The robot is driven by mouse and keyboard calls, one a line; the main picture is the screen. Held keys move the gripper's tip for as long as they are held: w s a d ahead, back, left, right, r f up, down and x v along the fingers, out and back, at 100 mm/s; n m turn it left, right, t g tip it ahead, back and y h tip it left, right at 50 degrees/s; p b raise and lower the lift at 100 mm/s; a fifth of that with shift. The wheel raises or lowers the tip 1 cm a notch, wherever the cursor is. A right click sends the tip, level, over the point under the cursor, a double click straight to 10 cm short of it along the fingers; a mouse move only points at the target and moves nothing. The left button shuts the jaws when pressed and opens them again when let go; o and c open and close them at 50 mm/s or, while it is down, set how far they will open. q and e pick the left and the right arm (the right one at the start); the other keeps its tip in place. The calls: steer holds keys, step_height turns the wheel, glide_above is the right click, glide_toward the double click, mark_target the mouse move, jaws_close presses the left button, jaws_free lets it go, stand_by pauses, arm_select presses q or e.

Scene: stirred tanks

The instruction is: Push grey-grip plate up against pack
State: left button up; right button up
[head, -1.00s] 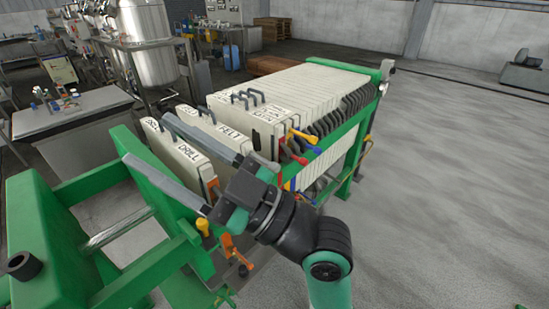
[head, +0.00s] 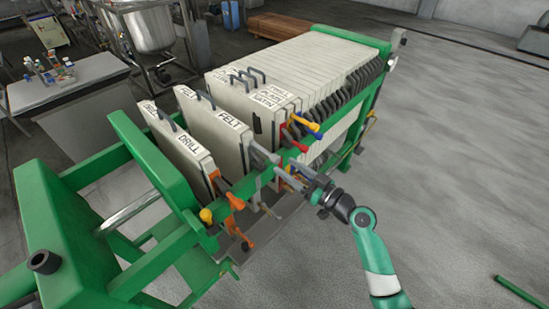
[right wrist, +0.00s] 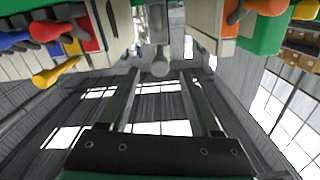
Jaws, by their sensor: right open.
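The grey-grip plate (head: 213,122) is the pale one labelled FELT. It hangs upright in the green frame, with a gap between it and the pack (head: 300,75) behind. Its grey grip (head: 264,153) sticks out over the near rail. My right gripper (head: 287,175) is open beside that rail, its fingers pointing toward the grip. In the right wrist view the grip (right wrist: 160,64) shows between the fingertips of my right gripper (right wrist: 160,75), with clear space on both sides. I cannot tell whether anything touches. My left gripper is out of view.
A plate labelled DRILL (head: 180,140), with an orange grip, hangs apart on the near-left side. Red, blue and yellow grips (head: 305,127) stick out from the pack's front plates. The green rail (head: 330,143) runs alongside.

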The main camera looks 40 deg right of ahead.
mark_target(279, 161)
steer(key=w, duration=0.6)
steer(key=shift+a+b, duration=0.1)
steer(key=shift+b, duration=0.3)
jaws_close()
stand_by(0.9)
